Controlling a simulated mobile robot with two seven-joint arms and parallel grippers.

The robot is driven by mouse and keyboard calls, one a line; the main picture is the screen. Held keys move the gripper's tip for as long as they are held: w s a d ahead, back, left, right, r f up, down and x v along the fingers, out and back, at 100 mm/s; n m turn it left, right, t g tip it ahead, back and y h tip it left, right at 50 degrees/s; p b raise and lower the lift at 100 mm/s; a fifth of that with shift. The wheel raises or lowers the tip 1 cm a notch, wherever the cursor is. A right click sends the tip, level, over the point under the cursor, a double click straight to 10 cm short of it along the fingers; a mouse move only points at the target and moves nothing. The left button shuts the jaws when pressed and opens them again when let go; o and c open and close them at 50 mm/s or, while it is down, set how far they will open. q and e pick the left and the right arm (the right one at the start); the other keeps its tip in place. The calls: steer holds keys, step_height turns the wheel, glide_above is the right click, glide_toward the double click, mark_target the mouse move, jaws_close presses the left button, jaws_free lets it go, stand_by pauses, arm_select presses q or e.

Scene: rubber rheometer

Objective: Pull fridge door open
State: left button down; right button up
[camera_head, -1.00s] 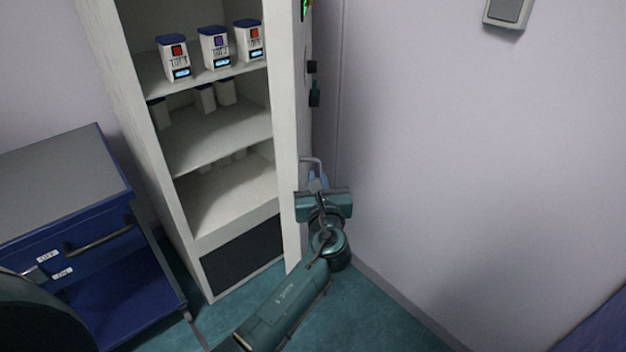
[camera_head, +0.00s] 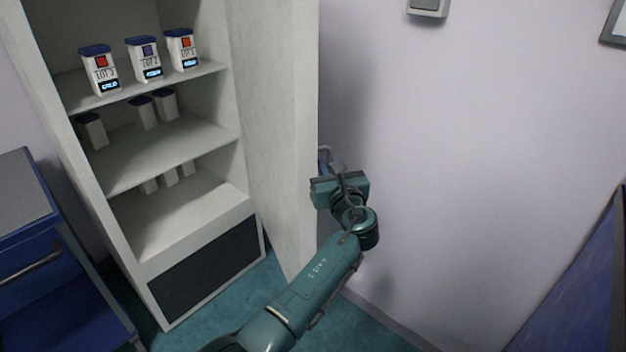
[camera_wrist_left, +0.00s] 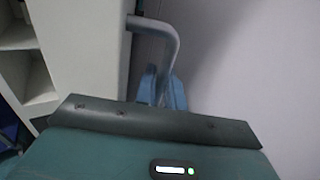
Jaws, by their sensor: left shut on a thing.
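The fridge (camera_head: 205,236) stands open at the left of the head view, with white shelves inside. Its white door (camera_head: 279,120) is swung out at the right side, and I see its inner face. My left gripper (camera_head: 330,165) is at the door's outer side, shut on the grey bar handle (camera_head: 323,151). In the left wrist view the handle (camera_wrist_left: 172,37) bends out from the door edge and runs down between the blue fingers (camera_wrist_left: 163,88). The lower end of the handle is hidden behind the gripper body. My right gripper is not in view.
White containers with blue lids (camera_head: 146,58) stand on the top shelf, and several more white ones (camera_head: 143,113) are below. A blue cabinet (camera_head: 45,270) stands at the left. The wall (camera_head: 480,150) is close on the right, with a blue surface (camera_head: 585,290) at the right edge.

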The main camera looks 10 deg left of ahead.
arm_select(q)
steer(key=shift+w+d, duration=0.45)
steer(key=shift+d, duration=0.15)
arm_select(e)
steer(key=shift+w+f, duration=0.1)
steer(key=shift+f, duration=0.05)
arm_select(q)
steer(key=c, duration=1.6)
jaws_free()
steer(key=shift+c, duration=0.2)
steer(key=shift+r, duration=0.1)
